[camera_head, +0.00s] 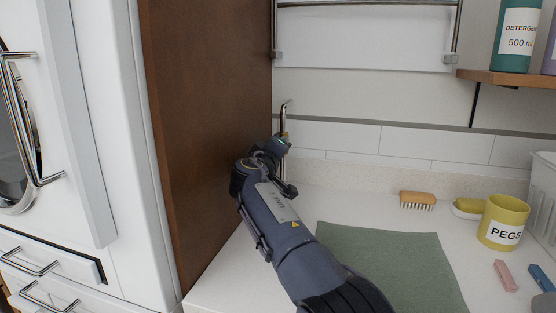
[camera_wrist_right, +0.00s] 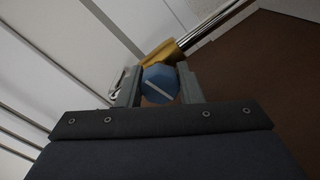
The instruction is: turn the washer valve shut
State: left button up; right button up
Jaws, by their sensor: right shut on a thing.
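The washer valve has a blue faceted knob (camera_wrist_right: 158,88) with a white line across its face, seen in the right wrist view. Behind the knob is a brass body (camera_wrist_right: 163,53) joined to a shiny metal pipe (camera_wrist_right: 212,24). My right gripper (camera_wrist_right: 159,80) is shut on the knob, one finger on each side. The white line runs diagonally in that view. In the head view my right gripper (camera_head: 274,150) is at the back left of the counter, by the upright pipe (camera_head: 284,112), and mostly hides the valve. My left gripper is not in view.
A brown wooden panel (camera_head: 205,120) stands close on the left of my right gripper. The counter holds a green mat (camera_head: 385,265), a brush (camera_head: 417,200), a yellow PEGS pot (camera_head: 503,222) and several pegs. A shelf (camera_head: 510,78) with bottles hangs at upper right.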

jog(key=shift+f+m+b, duration=0.15)
jog(key=shift+m+b, duration=0.4)
jog(key=shift+m, duration=0.35)
jog(key=o, duration=1)
jog(key=shift+c, duration=0.2)
jog(key=shift+s, duration=0.1)
jog(key=b+v, duration=0.3)
jog(key=v, duration=0.4)
jog(key=shift+s, duration=0.25)
